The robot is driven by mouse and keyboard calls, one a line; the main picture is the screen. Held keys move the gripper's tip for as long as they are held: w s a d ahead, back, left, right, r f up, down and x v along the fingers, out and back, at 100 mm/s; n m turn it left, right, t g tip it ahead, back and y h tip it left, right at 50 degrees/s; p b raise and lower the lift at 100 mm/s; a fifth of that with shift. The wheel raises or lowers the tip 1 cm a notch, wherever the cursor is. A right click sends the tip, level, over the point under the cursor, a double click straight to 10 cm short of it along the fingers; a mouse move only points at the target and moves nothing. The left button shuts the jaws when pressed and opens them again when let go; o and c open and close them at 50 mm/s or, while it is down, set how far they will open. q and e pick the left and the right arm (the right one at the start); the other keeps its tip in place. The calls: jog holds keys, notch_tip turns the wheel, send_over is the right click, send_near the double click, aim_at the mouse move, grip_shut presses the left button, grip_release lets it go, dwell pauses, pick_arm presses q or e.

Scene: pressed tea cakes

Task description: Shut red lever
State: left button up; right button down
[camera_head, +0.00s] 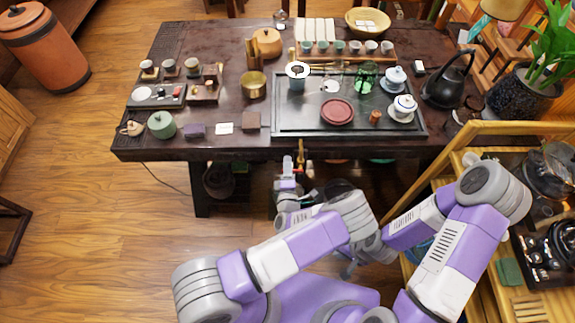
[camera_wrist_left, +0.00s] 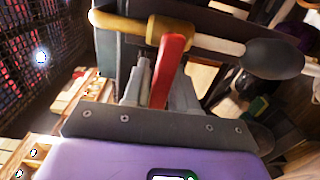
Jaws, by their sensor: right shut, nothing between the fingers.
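The red lever (camera_wrist_left: 168,68) sits on a brass tap (camera_wrist_left: 150,29) and stands out crosswise from its pipe in the left wrist view. In the head view the brass tap (camera_head: 301,152) is small, at the table's front edge. My left gripper (camera_head: 288,172) is just in front of it, below the tabletop. In the left wrist view, the two grey fingers of my left gripper (camera_wrist_left: 162,88) lie close on either side of the lever. My right gripper (camera_head: 347,269) is low near my body, shut and empty, partly hidden by my arms.
The dark wooden table (camera_head: 230,60) carries a tea tray (camera_head: 290,120) with cups and pots. A black kettle (camera_head: 447,82) stands at its right. A wooden shelf (camera_head: 480,128) is close to my right arm. The floor at left (camera_head: 100,200) is free.

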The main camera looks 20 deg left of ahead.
pick_arm(q)
jog(key=shift+o, duration=1.1)
jog(key=p+v, duration=0.1)
jog(key=v, duration=0.6)
jog(key=shift+s, duration=0.3)
jog(key=shift+d, duration=0.1)
